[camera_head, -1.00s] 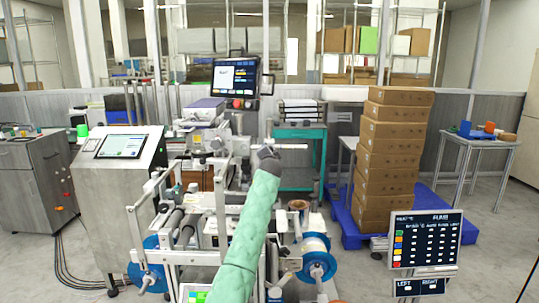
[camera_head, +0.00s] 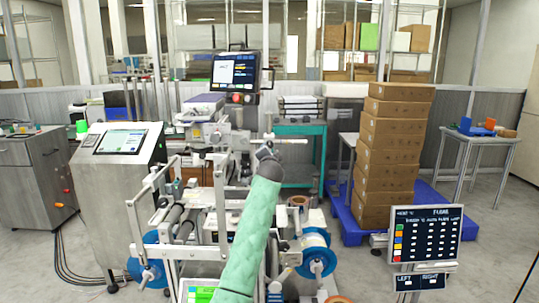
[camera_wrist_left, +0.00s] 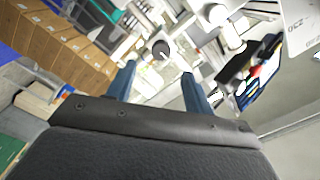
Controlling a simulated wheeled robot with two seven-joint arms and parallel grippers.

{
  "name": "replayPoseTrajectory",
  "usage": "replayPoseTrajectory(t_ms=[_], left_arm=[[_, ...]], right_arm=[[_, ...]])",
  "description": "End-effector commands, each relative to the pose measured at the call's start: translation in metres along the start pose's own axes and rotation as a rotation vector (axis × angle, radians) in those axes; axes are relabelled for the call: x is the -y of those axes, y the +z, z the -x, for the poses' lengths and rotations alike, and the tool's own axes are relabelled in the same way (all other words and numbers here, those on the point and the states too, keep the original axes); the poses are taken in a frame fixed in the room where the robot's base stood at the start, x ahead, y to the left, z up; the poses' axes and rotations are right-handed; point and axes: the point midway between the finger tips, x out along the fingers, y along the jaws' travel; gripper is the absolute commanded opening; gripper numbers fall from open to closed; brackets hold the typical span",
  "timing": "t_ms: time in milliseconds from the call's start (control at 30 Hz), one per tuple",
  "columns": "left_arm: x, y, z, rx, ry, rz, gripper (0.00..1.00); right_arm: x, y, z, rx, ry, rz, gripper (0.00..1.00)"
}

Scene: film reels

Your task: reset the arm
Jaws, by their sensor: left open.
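My left arm (camera_head: 252,235) in its green sleeve rises through the middle of the head view, over the reel machine. Its dark wrist end (camera_head: 264,160) is in front of the machine's upper part, and the fingers cannot be made out there. In the left wrist view my left gripper (camera_wrist_left: 158,72) is open, with two blue fingers apart and nothing between them. A dark round part shows beyond the fingertips. My right gripper is in neither view.
A reel machine with blue-flanged reels (camera_head: 318,254) stands below the arm. A stack of cartons (camera_head: 388,150) stands on a blue pallet (camera_head: 428,194) at right. A sign panel (camera_head: 426,234) is at front right, a control cabinet (camera_head: 112,185) at left. A monitor (camera_head: 236,74) hangs behind.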

Motion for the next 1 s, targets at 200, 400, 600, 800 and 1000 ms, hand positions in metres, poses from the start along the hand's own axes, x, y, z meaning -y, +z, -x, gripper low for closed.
replayPoseTrajectory(t_ms=[200,400,600,800,1000], left_arm=[[0.000,0.000,0.000,0.000,0.000,0.001,0.52],[-0.003,0.004,0.000,0.024,0.015,0.062,0.52],[-0.013,0.018,0.005,0.119,0.087,0.202,0.52],[0.005,0.011,0.030,0.169,0.132,0.359,0.52],[0.038,-0.003,0.066,0.190,0.164,0.509,0.52]], right_arm=[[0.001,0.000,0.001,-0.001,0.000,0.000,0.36],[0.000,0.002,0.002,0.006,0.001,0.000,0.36],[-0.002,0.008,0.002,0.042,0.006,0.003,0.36],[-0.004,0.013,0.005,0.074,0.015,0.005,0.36],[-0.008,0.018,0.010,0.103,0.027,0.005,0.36]])
